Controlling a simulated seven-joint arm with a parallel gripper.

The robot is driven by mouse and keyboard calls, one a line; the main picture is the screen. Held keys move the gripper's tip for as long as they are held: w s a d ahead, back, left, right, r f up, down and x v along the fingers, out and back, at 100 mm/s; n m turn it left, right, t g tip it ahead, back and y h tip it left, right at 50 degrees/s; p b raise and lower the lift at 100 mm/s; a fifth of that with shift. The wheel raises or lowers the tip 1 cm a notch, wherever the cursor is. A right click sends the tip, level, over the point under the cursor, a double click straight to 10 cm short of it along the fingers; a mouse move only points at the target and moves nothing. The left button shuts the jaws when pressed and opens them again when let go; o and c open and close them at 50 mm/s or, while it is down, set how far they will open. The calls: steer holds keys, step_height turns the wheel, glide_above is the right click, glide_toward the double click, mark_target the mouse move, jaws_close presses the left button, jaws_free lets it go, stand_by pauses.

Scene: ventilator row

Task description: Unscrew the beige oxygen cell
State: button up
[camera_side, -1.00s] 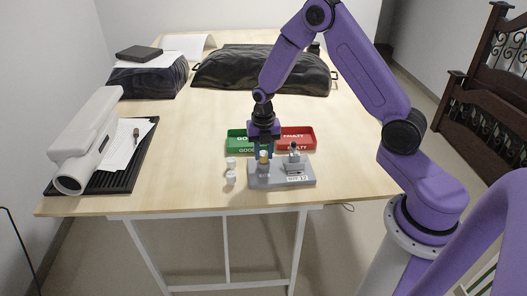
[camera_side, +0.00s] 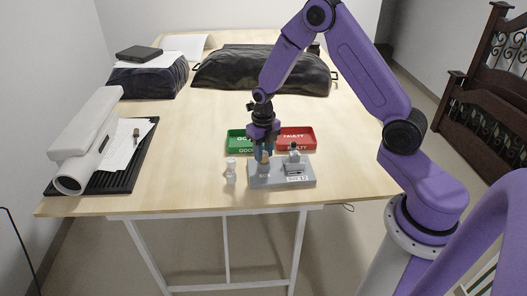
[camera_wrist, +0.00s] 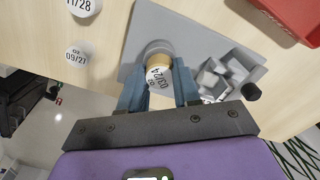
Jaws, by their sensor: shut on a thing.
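The beige oxygen cell (camera_wrist: 158,60) stands on the left part of the grey fixture block, with a white cap marked 03/24 facing the wrist camera. In the side view the cell (camera_side: 264,157) is partly hidden by my fingers. My gripper (camera_side: 264,150) points down over the fixture and is shut on the cell. In the wrist view its two blue-grey fingers (camera_wrist: 160,88) lie on either side of the cell. The grey fixture (camera_side: 282,181) carries a label at its front and a metal clamp-like part (camera_side: 295,165) on its right.
Two white cells (camera_side: 231,170) stand left of the fixture, with dated caps. A green GOOD tray (camera_side: 236,141) and a red FAULTY tray (camera_side: 309,140) lie behind it. A white device (camera_side: 88,140) on a black mat is far left. The table's middle is clear.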

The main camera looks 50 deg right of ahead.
steer(key=shift+d+n, duration=0.1)
steer(key=shift+n, duration=0.8)
steer(key=shift+w, duration=0.1)
steer(key=shift+n, duration=0.4)
steer(key=o, duration=0.9)
steer(key=shift+c, duration=0.2)
